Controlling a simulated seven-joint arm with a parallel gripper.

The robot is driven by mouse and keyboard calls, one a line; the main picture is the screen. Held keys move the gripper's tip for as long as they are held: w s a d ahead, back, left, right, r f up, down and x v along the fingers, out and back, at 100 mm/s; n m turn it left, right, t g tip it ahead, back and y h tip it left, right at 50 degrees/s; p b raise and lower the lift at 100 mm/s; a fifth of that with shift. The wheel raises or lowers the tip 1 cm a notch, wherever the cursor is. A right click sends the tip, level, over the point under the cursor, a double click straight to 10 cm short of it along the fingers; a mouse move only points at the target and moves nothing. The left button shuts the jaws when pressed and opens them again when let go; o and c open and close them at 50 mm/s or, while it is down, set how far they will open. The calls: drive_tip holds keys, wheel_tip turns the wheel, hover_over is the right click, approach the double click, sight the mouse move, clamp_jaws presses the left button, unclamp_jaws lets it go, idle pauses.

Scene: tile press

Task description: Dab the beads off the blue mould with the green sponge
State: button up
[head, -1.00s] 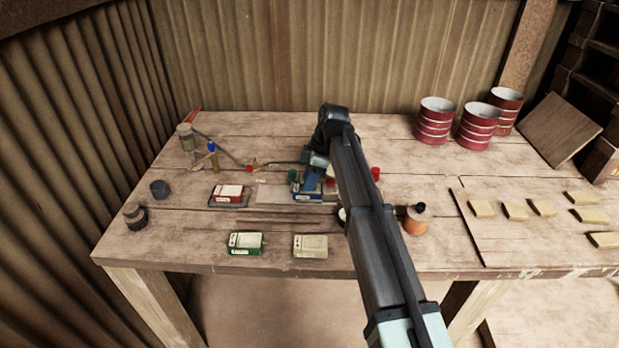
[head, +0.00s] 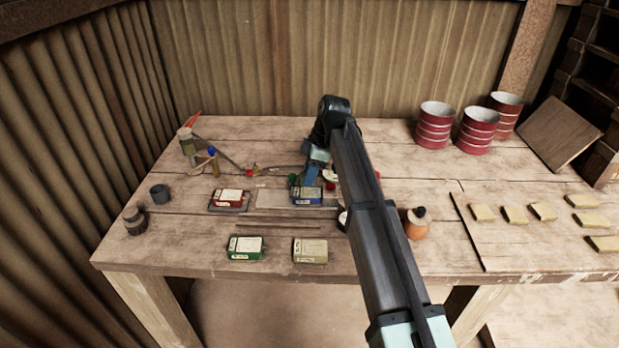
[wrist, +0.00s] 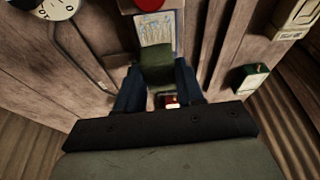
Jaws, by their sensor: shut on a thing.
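My gripper (wrist: 158,85) is shut on the green sponge (wrist: 157,66), which sits between its two blue fingers in the wrist view. The blue mould (head: 307,197) stands near the table's middle in the head view, with my gripper (head: 312,175) just above and behind it. In the wrist view its pale, light-blue patterned face (wrist: 155,33) shows beyond the sponge, which covers part of it. I cannot tell whether sponge and mould touch. Any beads are too small to make out. The sponge is not clearly visible in the head view.
A red mould (head: 229,198) lies left of the blue one; a green mould (head: 245,248) and a cream mould (head: 311,250) lie in front. An orange bottle (head: 416,225) stands to the right. Red cans (head: 434,125) stand at the back right. Several yellowish blocks (head: 515,214) lie far right.

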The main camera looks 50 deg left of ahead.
drive_tip(key=shift+r, duration=1.7)
drive_tip(key=shift+f, duration=0.2)
drive_tip(key=shift+w+d+f, duration=0.1)
drive_tip(key=shift+f, duration=0.8)
drive_tip(key=shift+w+d+f, duration=0.15)
drive_tip(key=shift+f, duration=0.8)
drive_tip(key=shift+w+d+f, duration=0.1)
drive_tip(key=shift+f, duration=0.8)
drive_tip(key=shift+f, duration=0.6)
drive_tip(key=shift+r, duration=0.1)
drive_tip(key=shift+r, duration=3.45)
drive_tip(key=shift+d, duration=0.1)
